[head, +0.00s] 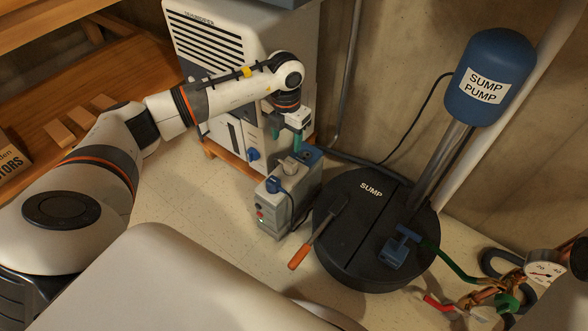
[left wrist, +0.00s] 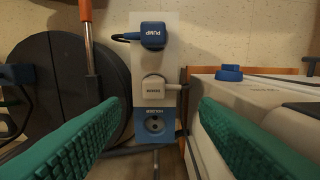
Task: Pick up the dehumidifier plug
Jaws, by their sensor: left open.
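The pale plug (left wrist: 153,90), its small label hard to read, sits on top of the grey outlet box (head: 268,217); its short cord leads toward the dehumidifier (head: 250,60). In the head view this plug (head: 291,168) is just below my left gripper. A blue plug (left wrist: 152,35) marked PUMP sits beside it on the box. A blue socket plate (left wrist: 168,125) with an empty socket is on the pale plug's other side. My left gripper (head: 287,138) is open and empty above the box, its green fingers (left wrist: 158,135) apart.
A round black sump lid (head: 350,240) lies right of the box, with an orange-handled tool (head: 300,256) on it. The blue sump pump (head: 490,75) rises behind. A wooden bench (head: 60,80) is at left. A gauge and pipes (head: 540,268) are at lower right.

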